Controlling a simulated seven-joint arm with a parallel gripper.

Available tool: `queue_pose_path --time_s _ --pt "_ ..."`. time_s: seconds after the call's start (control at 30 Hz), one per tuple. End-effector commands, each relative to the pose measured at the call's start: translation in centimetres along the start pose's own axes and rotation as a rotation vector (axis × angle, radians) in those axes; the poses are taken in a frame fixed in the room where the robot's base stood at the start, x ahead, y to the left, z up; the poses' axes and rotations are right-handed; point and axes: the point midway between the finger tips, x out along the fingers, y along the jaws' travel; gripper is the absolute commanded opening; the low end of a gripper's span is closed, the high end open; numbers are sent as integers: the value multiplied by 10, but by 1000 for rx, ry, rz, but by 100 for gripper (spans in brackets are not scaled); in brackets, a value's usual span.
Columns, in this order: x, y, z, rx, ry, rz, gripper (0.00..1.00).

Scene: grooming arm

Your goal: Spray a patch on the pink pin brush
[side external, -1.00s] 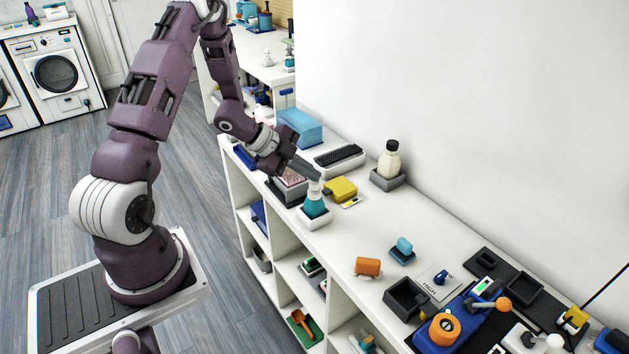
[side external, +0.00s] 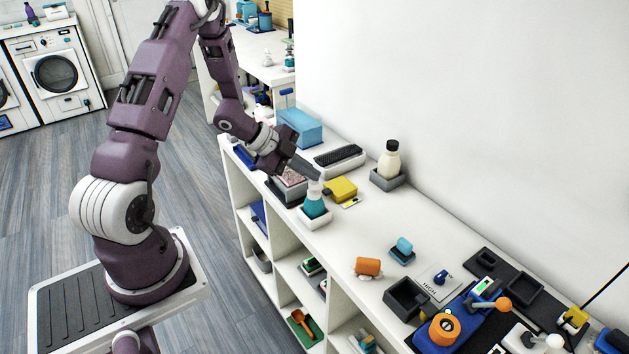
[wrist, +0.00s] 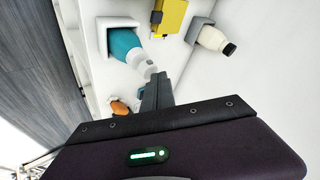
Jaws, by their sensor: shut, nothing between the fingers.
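A teal spray bottle with a white top (side external: 315,206) stands upright in a pale holder on the white counter. In the wrist view the bottle (wrist: 125,44) is at upper left, its white top pointing toward my fingers. My gripper (side external: 317,177) is shut and empty, with its fingertips right at the bottle's top. In the wrist view my gripper (wrist: 160,76) shows the fingers together beside the white top; I cannot tell if they touch it. A pink bristled surface, seemingly the pin brush (side external: 291,177), lies in a dark tray behind my gripper, partly hidden by it.
A yellow block (side external: 341,188) sits just right of the bottle. A cream bottle with a black cap (side external: 389,160) stands in a grey holder near the wall. A black keyboard-like pad (side external: 338,156) and a blue box (side external: 300,127) lie behind.

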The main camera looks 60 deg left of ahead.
Motion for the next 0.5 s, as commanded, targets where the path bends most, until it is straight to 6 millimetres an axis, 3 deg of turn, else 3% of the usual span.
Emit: queue_pose_path --time_s 0.5 --pt "-40 -29 -30 4 1 -1 0"
